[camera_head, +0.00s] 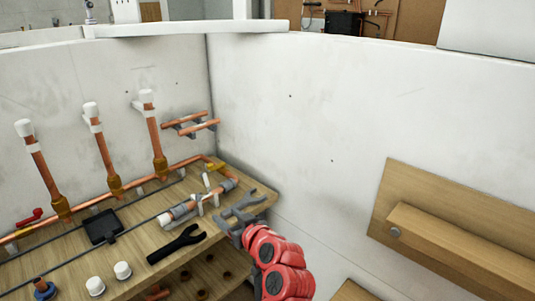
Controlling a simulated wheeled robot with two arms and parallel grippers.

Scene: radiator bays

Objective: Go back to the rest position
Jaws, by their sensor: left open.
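My left gripper (243,205) is grey, at the end of a red arm that rises from the bottom middle of the head view. Its jaws are open, and I see nothing held between them. It is over or beside the right end of the wooden workbench (140,270); I cannot tell its exact height or whether it touches the bench. My right gripper is not in view.
Copper pipes (105,152) with white caps stand along the back wall. A black fork-ended tool (176,244), a black tray (102,227) and white caps (122,270) lie on the bench. A wooden panel (450,225) with a ledge is at the right.

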